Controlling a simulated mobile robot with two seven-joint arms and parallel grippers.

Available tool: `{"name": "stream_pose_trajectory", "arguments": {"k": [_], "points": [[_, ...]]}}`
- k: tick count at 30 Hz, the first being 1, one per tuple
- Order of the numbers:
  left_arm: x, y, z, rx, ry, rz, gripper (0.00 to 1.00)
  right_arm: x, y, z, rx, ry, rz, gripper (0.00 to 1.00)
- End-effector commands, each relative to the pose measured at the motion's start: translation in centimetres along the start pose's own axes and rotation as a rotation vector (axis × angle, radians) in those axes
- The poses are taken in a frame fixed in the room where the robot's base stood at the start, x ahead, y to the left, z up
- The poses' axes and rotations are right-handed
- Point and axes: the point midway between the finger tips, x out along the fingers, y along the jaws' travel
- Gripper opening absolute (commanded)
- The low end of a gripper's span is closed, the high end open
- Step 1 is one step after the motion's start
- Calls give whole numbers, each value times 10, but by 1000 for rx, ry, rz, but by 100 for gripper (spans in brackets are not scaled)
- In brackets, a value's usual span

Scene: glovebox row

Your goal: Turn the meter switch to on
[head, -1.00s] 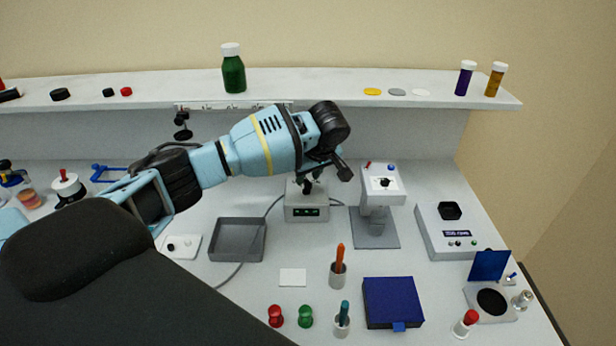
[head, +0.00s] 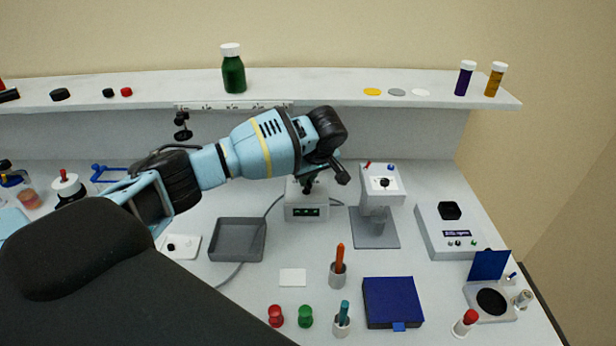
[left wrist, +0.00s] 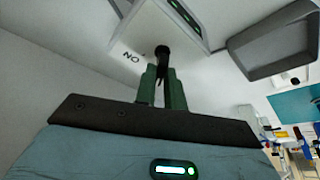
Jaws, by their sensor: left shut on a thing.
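The meter is a pale grey box (head: 306,212) with a small green-lit display, standing at the back middle of the bench. Its black switch (left wrist: 162,52) shows in the left wrist view, on a pale face beside printed "ON" lettering (left wrist: 131,57) seen upside down. My left gripper (left wrist: 162,72) has its green fingers shut on the black switch. In the head view my left gripper (head: 311,178) reaches down to the top of the meter, and its wrist partly hides the contact. My right gripper is in neither view.
A grey tray (head: 219,259) lies left of the meter, and a white instrument on a grey stand (head: 377,243) stands close to its right. A shelf (head: 420,108) runs behind, with a green bottle (head: 233,75) on it. A cable trails from the meter.

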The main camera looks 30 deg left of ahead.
Motion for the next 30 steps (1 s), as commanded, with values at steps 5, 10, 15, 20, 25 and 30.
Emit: {"name": "stream_pose_trajectory", "arguments": {"k": [5, 10, 15, 20, 25, 30], "points": [[1, -1, 1, 55, -3, 22, 0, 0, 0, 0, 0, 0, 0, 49], [1, -2, 0, 153, -4, 63, 0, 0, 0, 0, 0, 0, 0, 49], [1, -4, 0, 264, -4, 108, 0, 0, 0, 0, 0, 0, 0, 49], [2, -4, 0, 355, -4, 146, 0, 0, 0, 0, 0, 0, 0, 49], [1, -5, 0, 425, -3, 175, 0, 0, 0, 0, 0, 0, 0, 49], [1, -5, -1, 462, -3, 190, 0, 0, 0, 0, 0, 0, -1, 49]]}}
